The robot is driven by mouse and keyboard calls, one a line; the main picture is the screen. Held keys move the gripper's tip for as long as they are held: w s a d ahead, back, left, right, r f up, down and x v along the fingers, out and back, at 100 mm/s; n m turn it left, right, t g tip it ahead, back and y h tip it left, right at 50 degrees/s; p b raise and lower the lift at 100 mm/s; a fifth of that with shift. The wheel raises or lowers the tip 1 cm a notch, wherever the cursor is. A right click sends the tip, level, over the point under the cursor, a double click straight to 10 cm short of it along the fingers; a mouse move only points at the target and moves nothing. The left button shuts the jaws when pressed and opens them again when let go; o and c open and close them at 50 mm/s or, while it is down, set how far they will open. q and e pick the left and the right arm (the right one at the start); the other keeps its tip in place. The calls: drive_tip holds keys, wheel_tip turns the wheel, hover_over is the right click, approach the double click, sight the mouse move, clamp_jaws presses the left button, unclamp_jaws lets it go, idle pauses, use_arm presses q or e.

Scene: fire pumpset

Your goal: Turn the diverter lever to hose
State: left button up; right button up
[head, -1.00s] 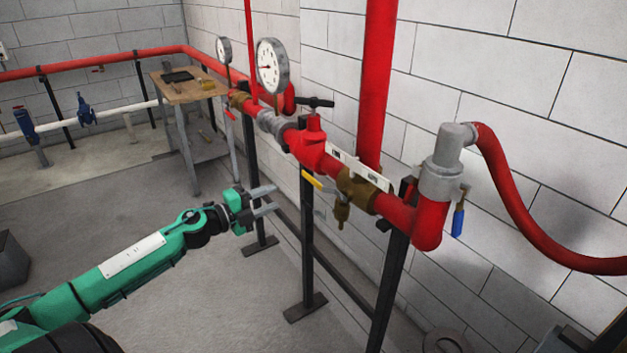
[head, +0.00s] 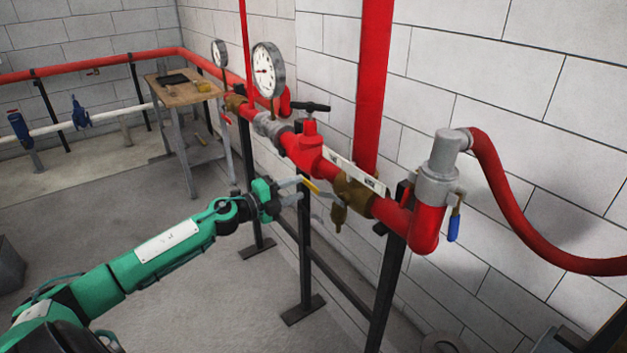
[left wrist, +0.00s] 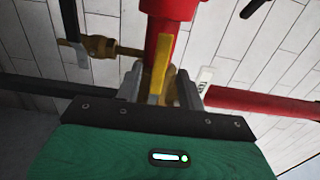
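The diverter lever is a yellow-handled lever (head: 311,184) at a brass valve (head: 352,192) on the red pipe, beside a white label plate (head: 355,172). My left gripper (head: 297,189) is at the yellow handle, its fingers pointing right toward the valve. In the left wrist view the yellow lever (left wrist: 161,65) stands between the two grey fingers (left wrist: 162,85), with a finger on each side. The fingers are apart, and I see no firm grip on the lever. My right gripper is not in view.
A blue-handled valve (head: 454,226) hangs below the grey elbow fitting (head: 440,175), which feeds a red hose (head: 500,205). Gauges (head: 266,70) and a black tee handle (head: 303,107) stand along the pipe. Black support posts (head: 305,250) stand beneath.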

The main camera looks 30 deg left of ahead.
sight(307, 185)
use_arm(q)
drive_tip(key=p+x, duration=0.1)
drive_tip(key=x, duration=0.4)
drive_tip(key=shift+w+d, duration=0.1)
drive_tip(key=shift+w, duration=0.15)
drive_tip(key=shift+w+d, duration=0.15)
drive_tip(key=shift+w, duration=0.3)
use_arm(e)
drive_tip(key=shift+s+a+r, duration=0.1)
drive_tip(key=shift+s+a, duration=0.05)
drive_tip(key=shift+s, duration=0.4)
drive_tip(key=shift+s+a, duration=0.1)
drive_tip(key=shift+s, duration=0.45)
use_arm(q)
drive_tip(key=shift+c, duration=0.2)
